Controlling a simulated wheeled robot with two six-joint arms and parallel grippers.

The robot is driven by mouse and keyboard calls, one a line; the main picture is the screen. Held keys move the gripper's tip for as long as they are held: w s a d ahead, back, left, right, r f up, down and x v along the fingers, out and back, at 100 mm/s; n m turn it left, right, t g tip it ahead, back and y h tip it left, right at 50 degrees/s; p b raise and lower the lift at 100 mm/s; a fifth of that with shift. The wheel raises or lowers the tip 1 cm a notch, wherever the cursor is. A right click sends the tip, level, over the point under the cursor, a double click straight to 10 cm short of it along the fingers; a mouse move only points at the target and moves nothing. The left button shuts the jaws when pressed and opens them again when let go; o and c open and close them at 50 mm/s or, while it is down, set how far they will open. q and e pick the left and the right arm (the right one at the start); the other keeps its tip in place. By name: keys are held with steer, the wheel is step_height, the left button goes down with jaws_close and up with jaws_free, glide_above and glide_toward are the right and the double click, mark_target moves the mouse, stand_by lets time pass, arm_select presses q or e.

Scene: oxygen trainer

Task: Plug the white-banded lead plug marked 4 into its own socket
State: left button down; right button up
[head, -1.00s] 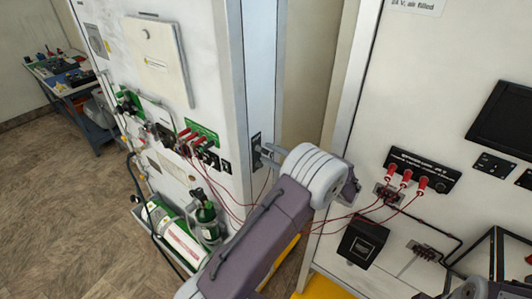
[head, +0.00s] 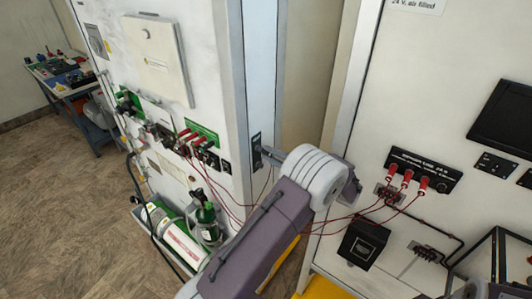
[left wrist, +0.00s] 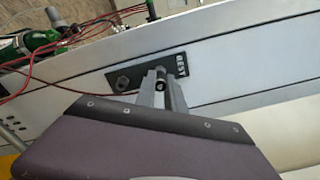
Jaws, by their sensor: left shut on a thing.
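My left gripper (head: 268,156) is at a small black plate (head: 256,151) on the narrow side of the left cabinet. In the left wrist view the plate (left wrist: 119,80) reads REST. There the fingers (left wrist: 161,88) are shut on a small dark plug (left wrist: 160,75) with a light end, in front of the plate. Its number and band cannot be read, and I cannot tell whether it still sits in the plate. A row of sockets with red and dark plugs (head: 196,144) is on the left cabinet's front. My right gripper is not in view.
Thin red leads (head: 335,222) hang between the cabinets. The right cabinet has a black panel (head: 424,172) with several red plugs.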

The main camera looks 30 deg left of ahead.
mark_target(272, 156)
arm_select(q)
steer(key=shift+s+d+b, duration=0.2)
steer(key=shift+d+b, duration=0.1)
steer(key=shift+d, duration=2.2)
steer(key=shift+a, duration=0.1)
